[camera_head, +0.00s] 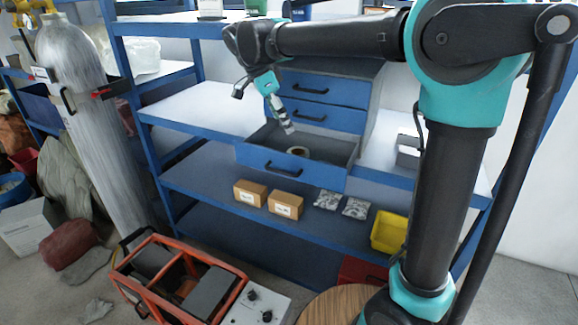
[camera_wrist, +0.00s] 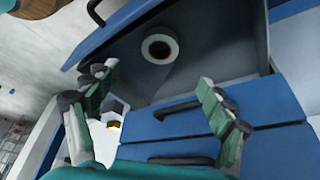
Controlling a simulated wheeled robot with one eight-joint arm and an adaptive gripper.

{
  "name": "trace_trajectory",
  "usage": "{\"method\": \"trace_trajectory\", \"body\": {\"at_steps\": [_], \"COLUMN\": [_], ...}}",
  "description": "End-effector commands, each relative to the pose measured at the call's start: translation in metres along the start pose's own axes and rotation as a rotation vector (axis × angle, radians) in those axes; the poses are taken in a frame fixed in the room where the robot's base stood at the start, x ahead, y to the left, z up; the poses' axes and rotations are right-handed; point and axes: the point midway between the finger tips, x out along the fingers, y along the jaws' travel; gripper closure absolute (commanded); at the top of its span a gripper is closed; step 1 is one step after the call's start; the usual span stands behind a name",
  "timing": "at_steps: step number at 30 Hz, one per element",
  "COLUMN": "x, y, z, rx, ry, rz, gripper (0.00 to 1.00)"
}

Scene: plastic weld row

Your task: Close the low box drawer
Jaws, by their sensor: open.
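The low box drawer (camera_head: 318,176) is the bottom one of a grey drawer cabinet (camera_head: 366,98) with blue fronts. It is pulled well out, and its dark handle is on the front panel. A pale tape roll (camera_head: 298,151) lies inside. In the wrist view the drawer (camera_wrist: 128,68) and the tape roll (camera_wrist: 160,49) show beyond the fingers. My gripper (camera_head: 288,128) is above the open drawer, pointing down, near its left side. In the wrist view my gripper (camera_wrist: 157,76) has its fingers spread with nothing between them. Contact with the drawer cannot be told.
The two upper drawers (camera_head: 318,88) are shut. The cabinet stands on a blue shelf rack with white boards (camera_head: 205,108). Lower down are two cardboard boxes (camera_head: 286,205), silvery packets (camera_head: 328,200) and a yellow bin (camera_head: 388,232). An orange-framed cart (camera_head: 240,285) stands on the floor.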

Motion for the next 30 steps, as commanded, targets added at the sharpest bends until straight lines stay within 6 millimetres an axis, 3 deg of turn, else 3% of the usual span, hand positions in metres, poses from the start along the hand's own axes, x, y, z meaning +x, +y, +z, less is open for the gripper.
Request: {"method": "trace_trajectory", "body": {"at_steps": [1,4,8,20,30], "x": [0.0,0.0,-0.002,-0.014,-0.026], "y": [0.0,0.0,0.001,0.007,0.02], "z": [0.0,0.002,0.013,0.072,0.123], "rx": [0.0,-0.03,-0.201,-1.219,-2.095], "ry": [0.0,0.003,0.021,0.178,0.374], "rz": [0.0,-0.003,-0.019,-0.061,0.009], "gripper": [0.23,0.35,0.51,1.0,1.0]}}
